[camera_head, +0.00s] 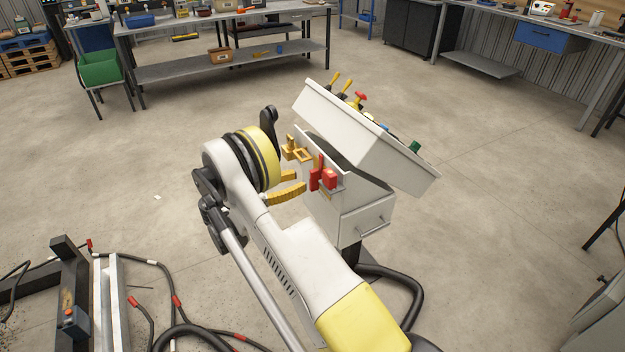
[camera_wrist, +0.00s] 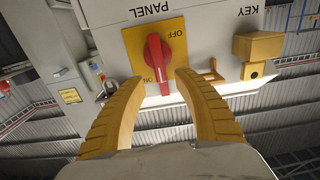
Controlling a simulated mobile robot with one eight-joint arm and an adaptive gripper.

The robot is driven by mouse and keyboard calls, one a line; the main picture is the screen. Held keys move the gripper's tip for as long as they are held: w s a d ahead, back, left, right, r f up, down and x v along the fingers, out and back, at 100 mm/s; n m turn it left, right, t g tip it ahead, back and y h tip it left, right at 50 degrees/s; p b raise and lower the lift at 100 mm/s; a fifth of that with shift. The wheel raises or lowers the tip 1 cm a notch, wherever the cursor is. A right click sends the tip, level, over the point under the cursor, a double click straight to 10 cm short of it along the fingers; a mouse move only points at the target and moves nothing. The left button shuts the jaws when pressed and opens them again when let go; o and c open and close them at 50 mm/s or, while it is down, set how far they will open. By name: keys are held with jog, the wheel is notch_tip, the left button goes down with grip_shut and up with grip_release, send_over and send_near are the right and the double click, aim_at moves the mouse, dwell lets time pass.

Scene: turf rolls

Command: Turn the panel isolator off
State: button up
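The panel isolator is a red rotary handle (camera_wrist: 157,62) on a yellow plate (camera_wrist: 132,45) marked OFF and ON, seen upside down in the wrist view. The handle stands nearly vertical there, with ON beside its lower end and OFF to the right of its upper end. In the head view, red parts (camera_head: 316,178) show on the near face of the white console. My gripper (camera_wrist: 155,85) is open, with its yellow ribbed fingers either side of the handle's lower part. No clear contact shows. The head view shows my gripper (camera_head: 303,184) just left of the red parts.
A yellow key box (camera_wrist: 257,46) and a yellow bracket (camera_wrist: 210,77) sit right of the isolator in the wrist view. The console's sloping top (camera_head: 365,135) carries several controls. A drawer (camera_head: 367,219) is below. Cables (camera_head: 400,285) lie on the floor.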

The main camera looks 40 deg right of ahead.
aim_at(310, 176)
jog(key=b+x, duration=0.1)
jog(key=x, duration=0.5)
jog(key=shift+d+b, duration=0.1)
jog(key=shift+b, duration=0.2)
grip_shut()
